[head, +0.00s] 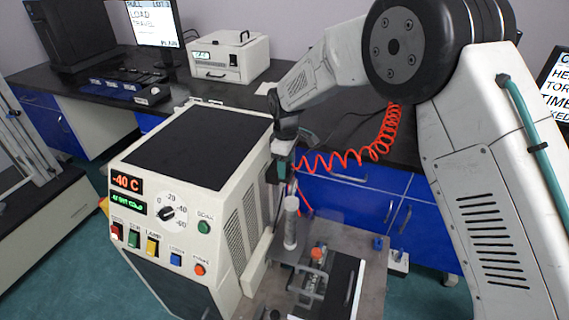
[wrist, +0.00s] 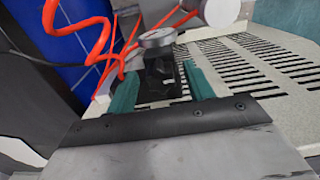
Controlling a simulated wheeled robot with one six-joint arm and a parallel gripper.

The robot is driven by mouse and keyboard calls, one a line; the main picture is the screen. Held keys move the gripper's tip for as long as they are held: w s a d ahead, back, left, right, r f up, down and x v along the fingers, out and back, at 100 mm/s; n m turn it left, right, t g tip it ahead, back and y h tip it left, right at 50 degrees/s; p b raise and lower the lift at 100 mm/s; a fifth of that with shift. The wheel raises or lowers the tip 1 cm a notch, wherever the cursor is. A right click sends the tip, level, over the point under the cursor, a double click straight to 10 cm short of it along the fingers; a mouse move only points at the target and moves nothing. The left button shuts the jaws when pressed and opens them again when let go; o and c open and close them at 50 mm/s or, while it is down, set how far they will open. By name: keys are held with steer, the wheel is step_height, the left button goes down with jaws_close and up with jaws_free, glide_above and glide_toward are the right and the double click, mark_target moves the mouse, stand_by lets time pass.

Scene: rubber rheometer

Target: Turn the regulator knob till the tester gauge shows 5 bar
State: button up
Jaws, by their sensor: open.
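The regulator's black knob (wrist: 160,72) shows in the wrist view, between the two teal fingers of my gripper (wrist: 159,82). The fingers stand apart, one on each side of it; I cannot tell whether either touches it. A round, pale gauge (wrist: 157,38) sits just beyond the knob, seen nearly edge-on, so its reading cannot be made out. In the head view my gripper (head: 281,166) points down beside the right side of the white tester cabinet. The knob and gauge are mostly hidden there by the gripper and arm.
A pale upright cylinder (head: 291,225) stands close below my gripper, on a bench fixture. The vented cabinet (head: 235,235) is close on the left. A coiled orange hose (head: 350,158) hangs behind. A white instrument box (head: 228,57) stands on the black back counter.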

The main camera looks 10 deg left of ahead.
steer(key=c, duration=1)
steer(key=shift+a+r, duration=0.1)
steer(key=shift+o, duration=0.2)
steer(key=shift+m, duration=0.3)
steer(key=m, duration=0.3)
steer(key=shift+m, duration=1.8)
